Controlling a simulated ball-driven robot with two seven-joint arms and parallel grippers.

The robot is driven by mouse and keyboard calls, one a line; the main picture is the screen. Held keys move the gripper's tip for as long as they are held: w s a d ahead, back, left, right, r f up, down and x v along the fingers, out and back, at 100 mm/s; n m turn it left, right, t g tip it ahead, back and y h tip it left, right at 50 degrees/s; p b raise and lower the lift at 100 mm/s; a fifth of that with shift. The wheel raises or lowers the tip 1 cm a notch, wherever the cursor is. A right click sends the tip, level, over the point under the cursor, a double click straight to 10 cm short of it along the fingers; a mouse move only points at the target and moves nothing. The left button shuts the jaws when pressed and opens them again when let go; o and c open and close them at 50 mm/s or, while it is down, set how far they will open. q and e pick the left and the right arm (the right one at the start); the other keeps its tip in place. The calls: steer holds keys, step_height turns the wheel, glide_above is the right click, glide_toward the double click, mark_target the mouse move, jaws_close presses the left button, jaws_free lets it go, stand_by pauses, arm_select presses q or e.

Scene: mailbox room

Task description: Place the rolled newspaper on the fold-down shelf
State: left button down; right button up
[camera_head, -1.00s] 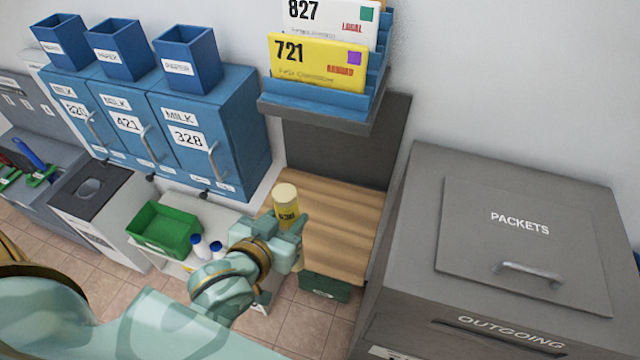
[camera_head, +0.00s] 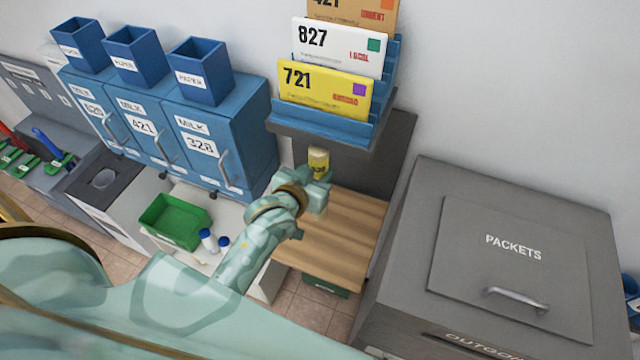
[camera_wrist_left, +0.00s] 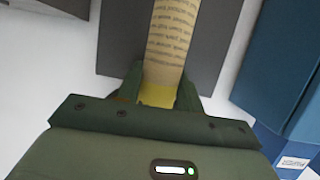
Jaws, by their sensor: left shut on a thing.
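The rolled newspaper (camera_head: 318,160), cream with a yellow band, is held upright in my left gripper (camera_head: 318,182). In the left wrist view, the newspaper (camera_wrist_left: 172,45) stands between the two fingers of the left gripper (camera_wrist_left: 160,88), which are shut on it. The fold-down shelf (camera_head: 335,240) is a wooden board below the letter rack. The gripper is over the shelf's far left part; its exact height above the board is hard to tell. The newspaper's lower end is hidden by the gripper. My right gripper is not in view.
The blue letter rack (camera_head: 325,129) with several envelopes hangs just above the newspaper. Blue milk boxes (camera_head: 210,145) stand to the left. A green bin (camera_head: 175,222) and white bottles (camera_head: 210,240) sit on a low surface. The grey packets box (camera_head: 480,270) stands to the right.

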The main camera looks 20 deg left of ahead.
arm_select(q)
steer(key=f, duration=0.1)
steer(key=w+f, duration=0.1)
steer(key=f, duration=0.1)
steer(key=shift+w+b, duration=0.15)
steer(key=shift+b, duration=0.2)
steer(key=shift+w+f+b, duration=0.15)
steer(key=shift+f+b, duration=0.15)
steer(key=shift+f, duration=1.7)
steer(key=c, duration=0.9)
jaws_free()
steer(key=shift+f, duration=0.15)
steer(key=p+v, duration=0.1)
steer(key=v, duration=1.1)
